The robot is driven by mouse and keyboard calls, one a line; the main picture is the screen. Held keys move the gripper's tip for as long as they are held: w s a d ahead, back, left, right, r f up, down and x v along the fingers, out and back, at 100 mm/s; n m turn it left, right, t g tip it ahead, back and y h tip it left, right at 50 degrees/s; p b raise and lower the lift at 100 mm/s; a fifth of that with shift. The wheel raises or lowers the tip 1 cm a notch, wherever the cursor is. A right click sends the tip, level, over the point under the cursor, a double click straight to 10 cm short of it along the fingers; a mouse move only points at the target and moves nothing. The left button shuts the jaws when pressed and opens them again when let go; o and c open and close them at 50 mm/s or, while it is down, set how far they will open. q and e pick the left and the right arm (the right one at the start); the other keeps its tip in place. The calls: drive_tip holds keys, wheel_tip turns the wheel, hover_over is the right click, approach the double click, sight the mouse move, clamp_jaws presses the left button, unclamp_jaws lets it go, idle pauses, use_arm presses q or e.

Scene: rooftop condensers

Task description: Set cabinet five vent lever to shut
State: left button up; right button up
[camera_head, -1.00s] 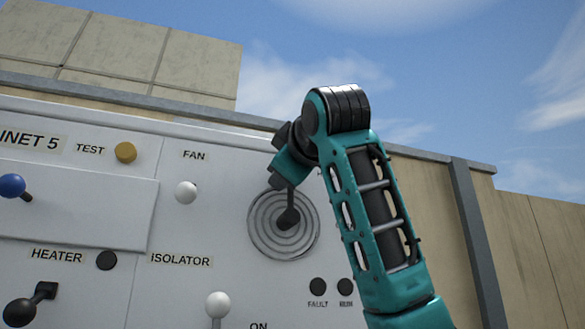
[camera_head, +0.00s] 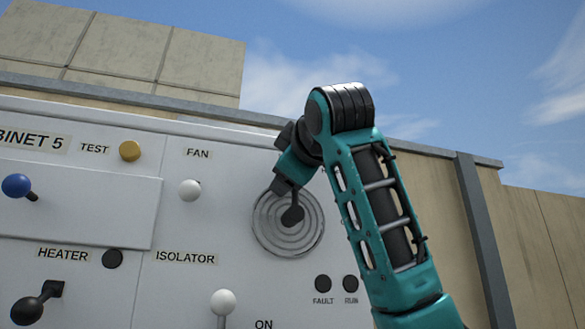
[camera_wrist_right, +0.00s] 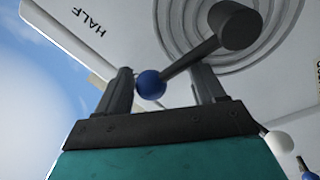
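The vent lever has a dark hub (camera_head: 292,216) on a round plate of concentric rings (camera_head: 262,232) on the cabinet 5 panel. In the right wrist view its dark arm runs from the hub (camera_wrist_right: 238,24) down-left to a blue ball knob (camera_wrist_right: 151,85). My right gripper (camera_head: 287,187) is at the lever's upper end in the head view. In the right wrist view its two fingers (camera_wrist_right: 163,92) stand apart, with the blue knob between them, close to the left finger. Whether they touch cannot be told. A HALF label (camera_wrist_right: 88,22) shows on the panel. My left gripper is not in view.
The panel also bears a blue-knobbed handle (camera_head: 17,186), a white FAN knob (camera_head: 190,190), a yellow TEST knob (camera_head: 130,151), a black HEATER lever (camera_head: 28,311) and a white ISOLATOR knob (camera_head: 223,302). A tan wall (camera_head: 550,235) stands at the right.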

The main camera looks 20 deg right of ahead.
drive_tip(key=shift+s+r, duration=0.1)
drive_tip(key=shift+s, duration=0.05)
drive_tip(key=s+a+f+b, duration=0.1)
drive_tip(key=s+b, duration=0.2)
drive_tip(key=s, duration=0.9)
drive_tip(key=shift+s+a+f, duration=0.15)
drive_tip(key=shift+s+f, duration=0.05)
drive_tip(key=shift+s, duration=0.1)
